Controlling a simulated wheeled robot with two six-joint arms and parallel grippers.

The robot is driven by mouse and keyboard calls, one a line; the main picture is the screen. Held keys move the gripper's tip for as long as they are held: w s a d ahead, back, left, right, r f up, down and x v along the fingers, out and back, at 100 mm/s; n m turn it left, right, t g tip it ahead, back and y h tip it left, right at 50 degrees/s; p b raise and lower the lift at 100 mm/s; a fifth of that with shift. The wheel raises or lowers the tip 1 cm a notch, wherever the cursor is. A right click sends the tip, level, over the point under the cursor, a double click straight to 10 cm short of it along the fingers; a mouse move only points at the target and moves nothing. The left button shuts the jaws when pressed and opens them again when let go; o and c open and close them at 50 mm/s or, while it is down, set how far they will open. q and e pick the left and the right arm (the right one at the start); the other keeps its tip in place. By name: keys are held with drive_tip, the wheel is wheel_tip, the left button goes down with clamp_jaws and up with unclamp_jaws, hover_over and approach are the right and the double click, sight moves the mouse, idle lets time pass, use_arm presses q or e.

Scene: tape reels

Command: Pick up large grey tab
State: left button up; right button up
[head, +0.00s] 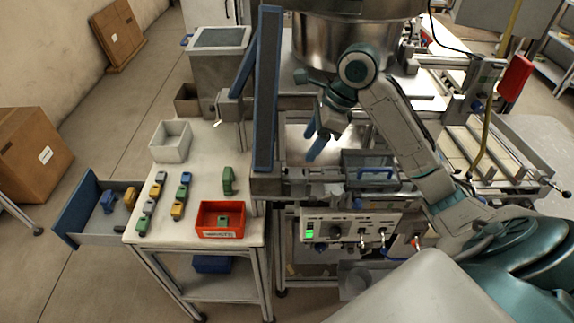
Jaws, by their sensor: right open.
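I cannot make out for sure which thing is the large grey tab. Small green, yellow, blue and greyish pieces stand in two rows (157,193) on the white table, and a separate green piece (228,181) stands to their right. My right gripper (313,141) is open, with blue fingers pointing down above the machine, right of the table and the dark upright panel. Nothing shows between its fingers. My left gripper is not in view.
A red bin (220,232) with a green piece in it sits at the table's front right; an empty-looking white bin (170,155) stands at the back. An open blue drawer (76,211) juts out left. The blue-edged panel (266,90) rises between gripper and table.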

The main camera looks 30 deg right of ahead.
sight(298, 173)
drive_tip(key=x, duration=0.4)
drive_tip(key=s+p+x, duration=0.1)
drive_tip(key=x, duration=0.2)
drive_tip(key=shift+f, duration=0.5)
drive_tip(key=shift+s+a+f, duration=0.2)
drive_tip(key=shift+s+a, duration=0.05)
drive_tip(key=shift+w+f, duration=0.1)
drive_tip(key=shift+w, duration=0.05)
drive_tip(key=shift+c, duration=0.4)
drive_tip(key=shift+w+d, duration=0.1)
drive_tip(key=c, duration=0.7)
drive_tip(key=shift+c, duration=1.3)
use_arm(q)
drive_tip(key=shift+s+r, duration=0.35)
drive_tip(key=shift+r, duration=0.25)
